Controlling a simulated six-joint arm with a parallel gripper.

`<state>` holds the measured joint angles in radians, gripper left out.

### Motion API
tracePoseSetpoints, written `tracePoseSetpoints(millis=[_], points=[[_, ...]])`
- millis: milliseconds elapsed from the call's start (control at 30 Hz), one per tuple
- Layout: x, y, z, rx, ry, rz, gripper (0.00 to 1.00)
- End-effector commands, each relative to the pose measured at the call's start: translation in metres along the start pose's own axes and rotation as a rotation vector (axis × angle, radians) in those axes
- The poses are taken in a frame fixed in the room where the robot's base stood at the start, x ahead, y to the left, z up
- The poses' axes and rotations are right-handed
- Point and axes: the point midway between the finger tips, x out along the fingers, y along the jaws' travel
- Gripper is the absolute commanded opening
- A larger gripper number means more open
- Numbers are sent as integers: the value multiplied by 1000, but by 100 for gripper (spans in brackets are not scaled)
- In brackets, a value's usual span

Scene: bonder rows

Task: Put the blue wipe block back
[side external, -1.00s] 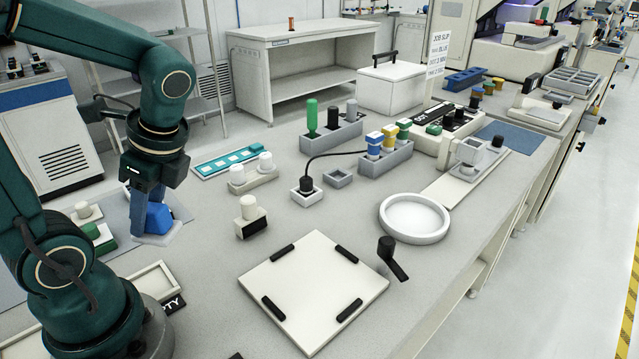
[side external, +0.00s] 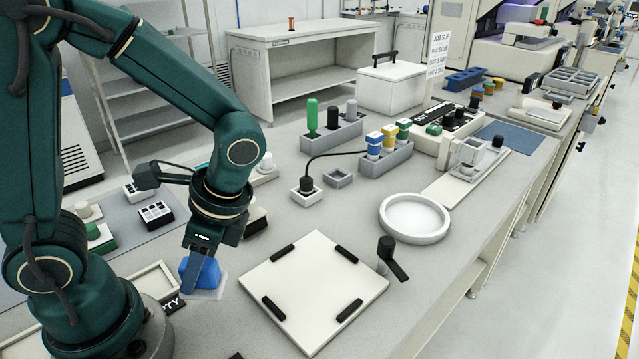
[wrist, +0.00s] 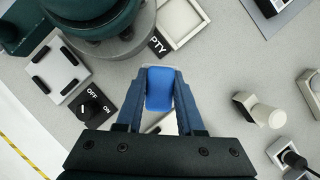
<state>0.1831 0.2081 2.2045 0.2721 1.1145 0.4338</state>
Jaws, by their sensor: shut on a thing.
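The blue wipe block (side external: 201,272) is held in my gripper (side external: 203,268), low over the grey bench. It hangs slightly tilted between the tray beside my base and the large white plate. In the wrist view the block (wrist: 159,89) sits between the two blue-grey fingers, which are shut on it. A pale translucent patch shows just under the block in the side view. I cannot tell whether the block touches the bench. The wrist hides part of what stands behind it.
A pale tray (side external: 128,283) with a partly hidden dark label lies left of the block. The large white plate (side external: 310,300) with black pads lies to the right. An OFF/ON switch (wrist: 92,106) shows in the wrist view. A round white dish (side external: 414,216) stands farther right.

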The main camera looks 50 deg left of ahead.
Motion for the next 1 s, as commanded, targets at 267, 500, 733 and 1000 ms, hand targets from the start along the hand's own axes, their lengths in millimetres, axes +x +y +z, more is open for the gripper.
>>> tracePoseSetpoints(millis=[267,500,733,1000], points=[[10,5,-15,1,-5,2,0],[36,5,-27,-1,-4,2,0],[38,4,-29,-1,1,0,0],[41,4,-30,0,0,-1,52]])
